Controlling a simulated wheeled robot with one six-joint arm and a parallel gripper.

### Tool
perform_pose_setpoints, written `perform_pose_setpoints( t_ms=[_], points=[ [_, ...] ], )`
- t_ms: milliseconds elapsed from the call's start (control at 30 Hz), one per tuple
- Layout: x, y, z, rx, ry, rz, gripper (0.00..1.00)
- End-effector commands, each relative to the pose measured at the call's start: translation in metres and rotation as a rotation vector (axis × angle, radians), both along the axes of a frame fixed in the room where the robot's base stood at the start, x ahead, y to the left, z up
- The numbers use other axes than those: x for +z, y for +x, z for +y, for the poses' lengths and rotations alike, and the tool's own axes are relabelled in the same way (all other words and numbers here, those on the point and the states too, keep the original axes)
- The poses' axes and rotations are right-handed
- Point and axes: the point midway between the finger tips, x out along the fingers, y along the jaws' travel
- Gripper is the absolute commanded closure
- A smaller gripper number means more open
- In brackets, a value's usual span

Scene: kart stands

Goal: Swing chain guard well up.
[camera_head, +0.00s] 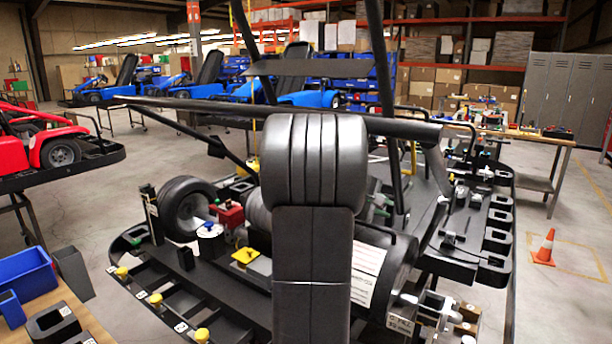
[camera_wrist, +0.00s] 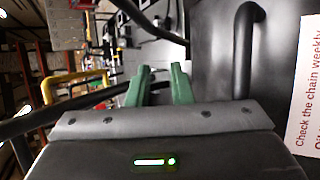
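The chain guard (camera_head: 385,275) is a dark, rounded cover on the kart stand, partly hidden behind my arm in the head view. It carries a white label (camera_head: 366,268). In the wrist view, the dark guard panel (camera_wrist: 215,60) fills the right side, with its label (camera_wrist: 305,90) reading "Check the chain weekly". A black bent bar handle (camera_wrist: 246,50) stands on the panel. My gripper (camera_wrist: 160,72) has green fingers with a gap between them. It is open and empty, left of the handle and apart from it. My arm hides most of the gripper in the head view.
A kart wheel (camera_head: 187,208), a red part (camera_head: 229,213) and yellow-capped fittings crowd the stand's left side. A thin dark bar crosses above the stand. An orange cone (camera_head: 545,247) stands on the floor at right. A wooden bench with blue bins (camera_head: 25,272) is at lower left.

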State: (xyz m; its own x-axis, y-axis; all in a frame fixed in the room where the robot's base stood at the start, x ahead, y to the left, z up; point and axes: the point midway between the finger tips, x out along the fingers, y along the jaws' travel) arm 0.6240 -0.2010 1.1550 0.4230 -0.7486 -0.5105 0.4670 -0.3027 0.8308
Motion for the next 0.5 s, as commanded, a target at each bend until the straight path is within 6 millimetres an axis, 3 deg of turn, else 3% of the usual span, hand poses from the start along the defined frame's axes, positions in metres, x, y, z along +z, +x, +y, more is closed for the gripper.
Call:
perform_pose_setpoints(
  t_ms=[500],
  points=[
    [-0.015,-0.017,0.011,-0.001,-0.064,-0.092,0.8]
  ],
)
